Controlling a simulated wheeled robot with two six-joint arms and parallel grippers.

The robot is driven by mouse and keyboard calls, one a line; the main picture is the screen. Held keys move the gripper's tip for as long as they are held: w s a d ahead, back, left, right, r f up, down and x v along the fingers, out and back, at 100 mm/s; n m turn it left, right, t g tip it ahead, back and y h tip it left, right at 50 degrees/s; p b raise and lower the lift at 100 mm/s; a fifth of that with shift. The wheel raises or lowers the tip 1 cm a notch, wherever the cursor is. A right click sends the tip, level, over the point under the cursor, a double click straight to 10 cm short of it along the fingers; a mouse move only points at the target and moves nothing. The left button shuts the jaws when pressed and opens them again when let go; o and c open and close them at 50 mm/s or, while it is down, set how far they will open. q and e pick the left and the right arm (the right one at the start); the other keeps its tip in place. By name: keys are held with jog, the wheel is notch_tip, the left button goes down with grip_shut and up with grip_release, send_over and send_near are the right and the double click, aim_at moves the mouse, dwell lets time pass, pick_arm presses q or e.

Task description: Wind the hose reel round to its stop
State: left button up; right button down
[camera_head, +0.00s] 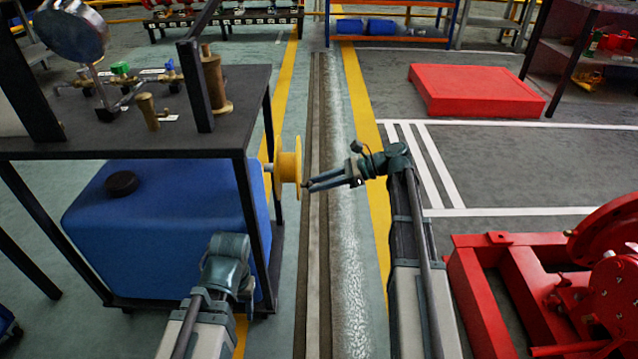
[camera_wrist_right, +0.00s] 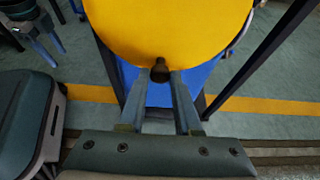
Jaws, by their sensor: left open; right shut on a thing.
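The hose reel (camera_head: 288,168) is a yellow spool on the right side of the black-framed stand, with its flat face toward my right arm. In the right wrist view its yellow face (camera_wrist_right: 168,28) fills the top. A small dark crank knob (camera_wrist_right: 160,70) sticks out from the face near its lower edge. My right gripper (camera_head: 306,186) is shut on this knob; its two fingers (camera_wrist_right: 160,80) lie on either side of it. My left gripper (camera_head: 243,284) is open, low in front of the blue tank and away from the reel; its fingertips are hard to make out.
The blue tank (camera_head: 165,220) sits in the stand below a black top (camera_head: 150,125) holding a gauge and brass fittings. Red machinery (camera_head: 490,290) stands at lower right, and a red slab (camera_head: 475,90) lies farther back.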

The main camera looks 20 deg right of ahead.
dwell(0.4)
jog(key=w+d+r+n+t+b, duration=0.25)
jog(key=w+r+n+t, duration=0.35)
jog(key=n, duration=0.7)
jog(key=s+a+r+n+g+y+b, duration=0.1)
jog(key=n+y, duration=0.3)
jog(key=n, duration=0.6)
jog(key=s+a+r+n+g+y+b, duration=0.1)
jog(key=s+r+n+y+b, duration=0.2)
jog(key=n, duration=0.6)
jog(key=shift+s+a+r+n+y, duration=0.15)
jog(key=shift+s+n+y, duration=0.25)
jog(key=shift+s+y, duration=0.15)
jog(key=shift+s, duration=0.1)
jog(key=c, duration=0.6)
grip_release()
